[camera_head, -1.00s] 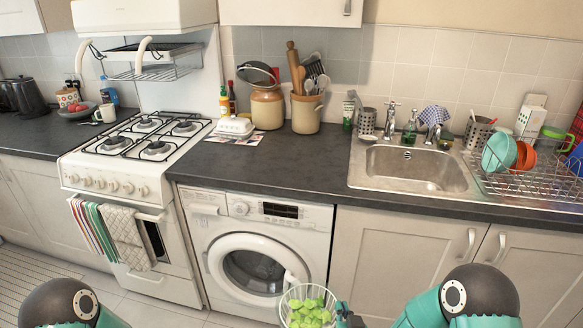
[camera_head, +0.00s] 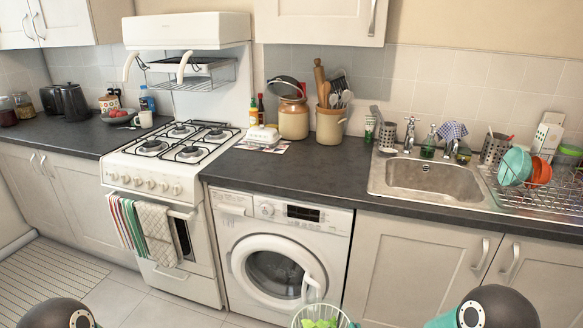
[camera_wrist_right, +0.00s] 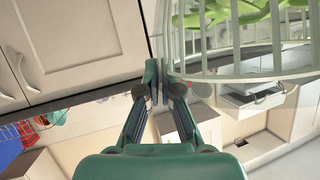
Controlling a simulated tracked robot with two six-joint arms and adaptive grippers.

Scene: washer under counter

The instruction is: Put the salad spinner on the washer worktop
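The salad spinner (camera_head: 321,318) is a pale, open-ribbed basket with green leaves, cut off by the bottom edge of the head view. It also fills the upper right of the wrist view (camera_wrist_right: 240,72). My right gripper (camera_wrist_right: 156,78) is closed at the basket's side wall and holds it in front of the washer (camera_head: 272,262), lower than the counter. The dark washer worktop (camera_head: 290,178) is bare in front of the jars. My left gripper is out of view; only part of my left arm shows at the bottom left.
A gas stove (camera_head: 172,155) stands left of the washer. A butter dish (camera_head: 262,136), a lidded jar (camera_head: 293,118) and a utensil crock (camera_head: 329,126) line the worktop's back. The sink (camera_head: 430,180) and dish rack (camera_head: 545,195) are on the right.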

